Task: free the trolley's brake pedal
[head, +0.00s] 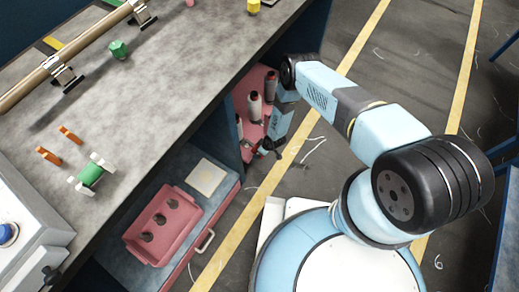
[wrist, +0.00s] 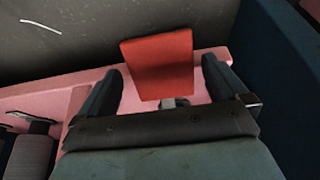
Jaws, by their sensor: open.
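The red brake pedal (wrist: 157,62) is a flat square plate at the upper middle of the wrist view, with a short grey stem below it. It stands at the pink edge of the trolley (wrist: 60,78). My gripper (wrist: 161,70) is open, with one finger on each side of the pedal and gaps showing between. Whether the pedal is up or down I cannot tell. In the head view my gripper (head: 264,150) is low beside the pink trolley (head: 241,94), which carries several bobbins (head: 255,105). The pedal is not clear there.
The grey workbench (head: 150,100) overhangs the trolley. An open drawer (head: 222,205) with a pink tray (head: 185,243) sits left of my gripper. A dark blue panel (wrist: 275,80) stands close at right in the wrist view. Floor (head: 330,165) is clear right of the trolley.

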